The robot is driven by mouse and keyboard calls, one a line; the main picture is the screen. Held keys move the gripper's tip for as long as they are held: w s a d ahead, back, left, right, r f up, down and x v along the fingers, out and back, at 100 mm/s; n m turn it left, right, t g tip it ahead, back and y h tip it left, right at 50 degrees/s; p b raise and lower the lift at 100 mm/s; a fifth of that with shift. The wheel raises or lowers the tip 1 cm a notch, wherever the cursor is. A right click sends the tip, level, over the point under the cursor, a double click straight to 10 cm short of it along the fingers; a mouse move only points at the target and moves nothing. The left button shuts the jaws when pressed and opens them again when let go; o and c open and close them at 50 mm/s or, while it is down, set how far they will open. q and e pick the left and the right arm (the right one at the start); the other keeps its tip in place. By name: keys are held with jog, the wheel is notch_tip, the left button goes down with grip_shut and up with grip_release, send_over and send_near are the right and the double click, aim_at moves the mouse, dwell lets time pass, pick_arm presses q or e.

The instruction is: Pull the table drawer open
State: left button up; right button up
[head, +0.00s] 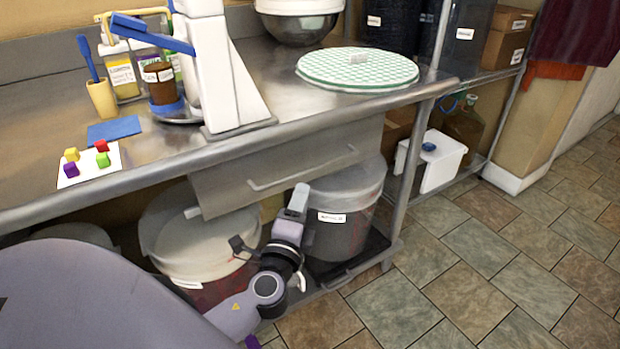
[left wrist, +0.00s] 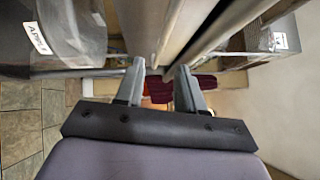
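The table drawer (head: 225,188) hangs under the steel tabletop, its grey front looking closed or nearly so. Its bar handle (head: 300,172) runs along the front. My left gripper (head: 298,196) is just below the handle in the head view, fingers pointing up toward it. In the left wrist view, the two fingers (left wrist: 160,78) are spread apart, and a long metal bar or edge runs down to between their tips. I cannot tell whether that is the handle or whether they touch. My right gripper is not in view.
A white bucket (head: 185,245) and a grey labelled bucket (head: 345,215) stand under the drawer, close to my left arm. A table leg (head: 405,185) is to the right. The tabletop (head: 235,155) holds a white mixer and coloured cubes. Tiled floor (head: 480,260) is clear at right.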

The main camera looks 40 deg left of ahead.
aim_at(308, 178)
pick_arm(q)
jog(key=shift+p+x, duration=0.3)
jog(key=shift+x, duration=3.2)
grip_shut()
